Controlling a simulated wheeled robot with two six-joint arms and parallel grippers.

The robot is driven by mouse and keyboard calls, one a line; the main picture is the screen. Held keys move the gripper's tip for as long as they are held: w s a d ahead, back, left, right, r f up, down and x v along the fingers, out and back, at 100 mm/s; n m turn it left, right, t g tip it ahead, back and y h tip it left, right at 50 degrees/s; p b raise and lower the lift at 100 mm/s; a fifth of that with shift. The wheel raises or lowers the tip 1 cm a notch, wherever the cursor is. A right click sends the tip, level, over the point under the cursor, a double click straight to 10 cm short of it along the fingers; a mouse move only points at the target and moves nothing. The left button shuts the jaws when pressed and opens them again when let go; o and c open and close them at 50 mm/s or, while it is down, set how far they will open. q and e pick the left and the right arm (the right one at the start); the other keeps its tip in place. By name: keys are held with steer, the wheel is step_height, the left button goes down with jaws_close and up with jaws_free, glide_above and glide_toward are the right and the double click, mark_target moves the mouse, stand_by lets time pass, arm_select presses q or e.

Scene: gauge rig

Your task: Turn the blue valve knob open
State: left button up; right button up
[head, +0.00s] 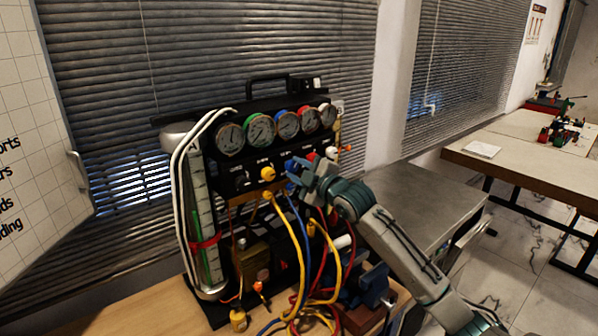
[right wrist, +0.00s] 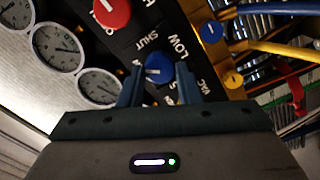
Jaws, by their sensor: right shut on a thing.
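The blue valve knob (head: 290,163) is on the front panel of the gauge rig (head: 262,100), between a yellow knob (head: 267,173) and a red knob (head: 312,156). My right gripper (head: 299,174) reaches it from the lower right. In the right wrist view the blue knob (right wrist: 159,68) sits between the two fingers, by the words LOW and SHUT, with a white mark on its face. The right gripper is shut on it. The fingers hide part of the knob in the head view. My left gripper is not in view.
A row of several gauges (head: 287,123) is above the knobs. Yellow, blue and red hoses (head: 338,245) hang below, close under my right arm. A blue vise (head: 372,285) stands at the rig's lower right. A grey cabinet (head: 415,195) is behind my arm.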

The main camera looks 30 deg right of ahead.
steer(key=n, duration=0.3)
steer(key=shift+w+r+n, duration=0.1)
steer(key=shift+r+n, duration=0.1)
steer(key=shift+n, duration=0.2)
steer(key=shift+d+n, duration=0.1)
steer(key=shift+n, duration=1.8)
steer(key=shift+w, duration=0.1)
steer(key=o, duration=0.8)
steer(key=shift+o, duration=0.8)
steer(key=shift+f+b, duration=0.15)
steer(key=shift+b, duration=0.15)
